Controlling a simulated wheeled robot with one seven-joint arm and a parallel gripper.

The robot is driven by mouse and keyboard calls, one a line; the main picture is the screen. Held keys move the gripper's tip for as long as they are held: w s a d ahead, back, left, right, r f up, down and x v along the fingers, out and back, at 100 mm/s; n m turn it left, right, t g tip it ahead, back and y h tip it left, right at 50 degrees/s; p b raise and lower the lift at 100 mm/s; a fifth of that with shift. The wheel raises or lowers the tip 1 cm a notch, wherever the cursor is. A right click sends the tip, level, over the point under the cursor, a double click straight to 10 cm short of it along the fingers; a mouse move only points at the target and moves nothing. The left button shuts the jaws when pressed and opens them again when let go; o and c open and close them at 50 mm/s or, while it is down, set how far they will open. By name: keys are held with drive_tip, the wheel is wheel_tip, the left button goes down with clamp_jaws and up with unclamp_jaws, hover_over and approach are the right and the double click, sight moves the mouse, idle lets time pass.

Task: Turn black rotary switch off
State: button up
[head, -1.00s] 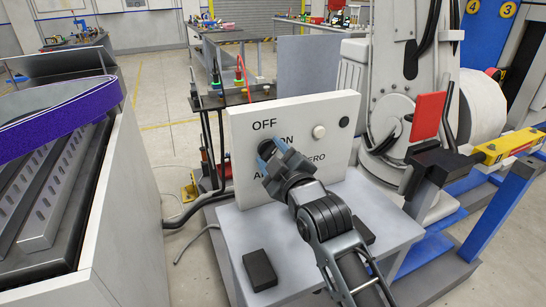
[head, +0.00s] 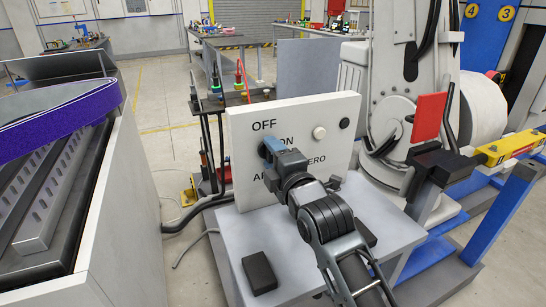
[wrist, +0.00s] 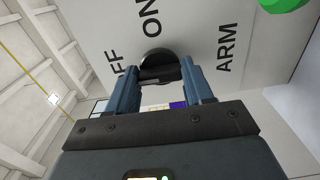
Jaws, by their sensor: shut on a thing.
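The black rotary switch (wrist: 158,62) is a round knob with a grip bar, mounted on the white panel (head: 335,108). The panel shows OFF, ON and a label starting with AR that my gripper partly covers in the head view. In the wrist view, my gripper (wrist: 160,78) has its two blue fingers on either side of the switch's bar, shut on it. In the head view, my gripper (head: 270,147) is against the panel just below OFF and hides most of the switch. I cannot tell exactly which label the switch points to.
A white button (head: 319,133) and a small black button (head: 344,123) are on the panel, right of my gripper. A black block (head: 259,272) lies on the grey table (head: 220,240). A grey machine bed with a purple band (head: 60,130) stands at left.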

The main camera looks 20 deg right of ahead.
drive_tip(key=shift+f, duration=0.1)
idle(0.5)
drive_tip(key=o, duration=1)
drive_tip(key=shift+o, duration=0.2)
drive_tip(key=s+b, duration=0.1)
drive_tip(key=s, duration=0.6)
drive_tip(key=shift+s, duration=0.4)
